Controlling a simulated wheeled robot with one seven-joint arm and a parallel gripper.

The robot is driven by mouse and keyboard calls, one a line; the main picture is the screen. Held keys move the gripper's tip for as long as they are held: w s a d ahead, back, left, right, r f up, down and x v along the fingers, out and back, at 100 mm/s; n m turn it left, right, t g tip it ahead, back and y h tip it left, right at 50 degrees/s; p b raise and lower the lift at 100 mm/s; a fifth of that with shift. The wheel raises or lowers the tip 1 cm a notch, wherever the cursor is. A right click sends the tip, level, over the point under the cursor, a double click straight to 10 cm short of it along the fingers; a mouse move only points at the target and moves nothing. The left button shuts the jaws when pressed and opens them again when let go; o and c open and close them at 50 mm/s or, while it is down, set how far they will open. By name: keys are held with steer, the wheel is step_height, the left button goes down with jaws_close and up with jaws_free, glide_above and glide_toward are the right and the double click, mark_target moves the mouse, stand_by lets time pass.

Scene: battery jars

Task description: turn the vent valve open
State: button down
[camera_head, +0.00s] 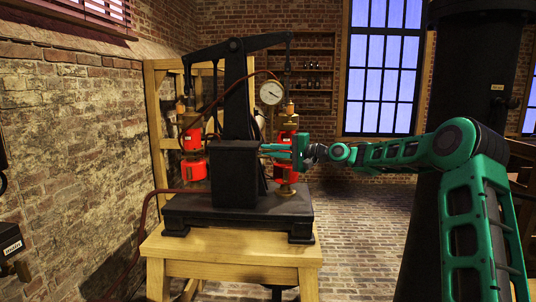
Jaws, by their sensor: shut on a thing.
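The black pump machine (235,165) stands on a wooden table, with a rocking beam (235,45) on top and red-banded cylinders at its left (194,168) and right (286,172). My green gripper (272,150) reaches in from the right, level, in front of the right cylinder. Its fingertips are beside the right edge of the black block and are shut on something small. The vent valve cannot be made out apart from the fingers; it appears to be what they hold, and its handle's angle is hidden.
A round pressure gauge (271,93) stands behind the gripper. The wooden table (235,245) has a bare front strip. A dark hose (143,225) hangs at its left. A thick black column (462,130) stands at right. Brick floor (360,225) is open right of the table.

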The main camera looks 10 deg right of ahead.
steer(key=g+h, duration=0.1)
steer(key=h, duration=0.1)
steer(key=n+g+h, duration=0.1)
steer(key=h, duration=0.1)
steer(key=shift+a+n+g, duration=0.1)
steer(key=shift+n+g, duration=0.2)
steer(key=shift+g, duration=0.1)
steer(key=n+g+h, duration=0.1)
steer(key=g+h, duration=0.1)
steer(key=h, duration=0.2)
steer(key=shift+a+f+h, duration=0.1)
steer(key=shift+h, duration=0.2)
steer(key=g+h, duration=0.1)
steer(key=h, duration=0.1)
steer(key=shift+n+h, duration=0.4)
steer(key=shift+n+g+h, duration=0.4)
steer(key=shift+g+h, duration=0.3)
steer(key=shift+h, duration=1.1)
steer(key=c, duration=1.9)
jaws_free()
steer(key=shift+w, duration=0.1)
steer(key=shift+o, duration=0.2)
steer(key=shift+d, duration=0.2)
steer(key=shift+r, duration=0.2)
